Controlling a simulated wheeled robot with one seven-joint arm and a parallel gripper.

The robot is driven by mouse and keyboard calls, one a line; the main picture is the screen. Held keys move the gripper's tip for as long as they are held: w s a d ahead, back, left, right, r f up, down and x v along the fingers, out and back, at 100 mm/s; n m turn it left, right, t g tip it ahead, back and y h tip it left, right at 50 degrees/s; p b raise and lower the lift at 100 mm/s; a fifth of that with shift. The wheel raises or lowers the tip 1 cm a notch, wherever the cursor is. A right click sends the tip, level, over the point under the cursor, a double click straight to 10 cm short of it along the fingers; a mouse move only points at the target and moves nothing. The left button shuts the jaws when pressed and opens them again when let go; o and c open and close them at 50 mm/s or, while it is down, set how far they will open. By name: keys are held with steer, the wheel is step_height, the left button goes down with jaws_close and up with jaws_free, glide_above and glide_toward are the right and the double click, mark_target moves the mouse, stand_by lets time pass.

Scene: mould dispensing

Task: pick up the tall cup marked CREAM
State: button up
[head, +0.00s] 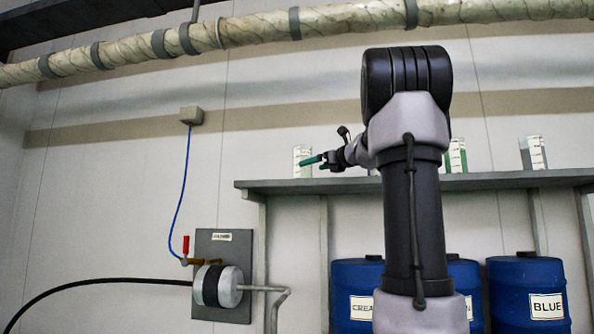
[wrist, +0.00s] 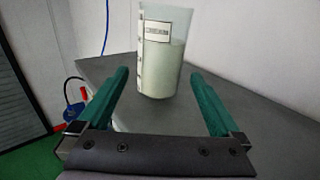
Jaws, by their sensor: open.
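A tall clear cup (wrist: 162,60) with pale whitish-green contents stands upright on a grey shelf in the wrist view. Its small label is too blurred to read surely but looks like CREAM. In the head view the same cup (head: 302,161) stands near the left end of the shelf. My gripper (wrist: 160,85) is open, with its two green fingers pointing at the cup, one toward each side. The cup is a little beyond the fingertips, with nothing between the fingers. In the head view my gripper (head: 314,161) is just right of the cup.
The grey shelf (head: 500,181) also holds a green-marked cup (head: 457,155) and a grey cup (head: 533,153) to the right. Blue drums (head: 525,300) stand below. A pipe (head: 260,30) runs overhead. A wall-mounted valve panel (head: 223,250) is at the lower left.

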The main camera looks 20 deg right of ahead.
mark_target(308, 167)
steer(key=x, duration=0.5)
steer(key=shift+a, duration=0.1)
steer(key=x, duration=0.5)
steer(key=shift+w+r, duration=0.1)
steer(key=shift+r, duration=0.25)
steer(key=shift+r, duration=0.1)
steer(key=c, duration=1.6)
